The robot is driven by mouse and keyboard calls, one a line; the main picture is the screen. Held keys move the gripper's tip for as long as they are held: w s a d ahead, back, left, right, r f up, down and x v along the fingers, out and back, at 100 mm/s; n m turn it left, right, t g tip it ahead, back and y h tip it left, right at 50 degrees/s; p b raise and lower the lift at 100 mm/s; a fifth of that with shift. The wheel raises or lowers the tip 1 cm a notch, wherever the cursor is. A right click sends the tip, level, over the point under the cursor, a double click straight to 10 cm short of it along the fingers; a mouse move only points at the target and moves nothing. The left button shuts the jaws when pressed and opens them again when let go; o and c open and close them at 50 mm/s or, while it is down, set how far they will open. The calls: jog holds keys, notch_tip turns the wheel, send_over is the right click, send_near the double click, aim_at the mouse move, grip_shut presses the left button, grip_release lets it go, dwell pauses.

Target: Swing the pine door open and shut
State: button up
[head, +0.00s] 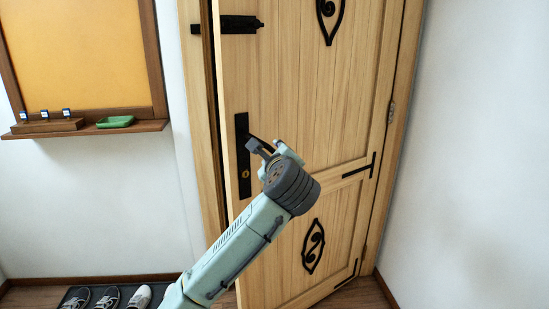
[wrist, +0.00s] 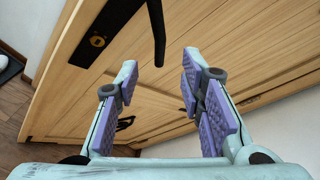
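The pine door (head: 290,90) stands slightly ajar, with a dark gap along its left edge and hinges on the right. It also fills much of the wrist view (wrist: 240,70). Its black handle plate (head: 243,180) carries a lever (head: 257,144) pointing right. In the wrist view the lever (wrist: 156,30) hangs down from the top, its end near the gap between my fingertips. My gripper (head: 275,150) is at the lever in the head view, partly hidden by my wrist. In the wrist view my gripper (wrist: 160,68) is open, with its purple pads apart. Contact with the lever cannot be told.
The door frame (head: 203,130) stands left of the door. A white wall (head: 470,150) is close on the right. Shoes (head: 108,298) sit on a dark mat at lower left.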

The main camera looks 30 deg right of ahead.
jog(key=shift+s+a+r, duration=0.1)
jog(key=shift+s+a, duration=0.1)
jog(key=shift+s, duration=0.2)
jog(key=shift+c, duration=0.3)
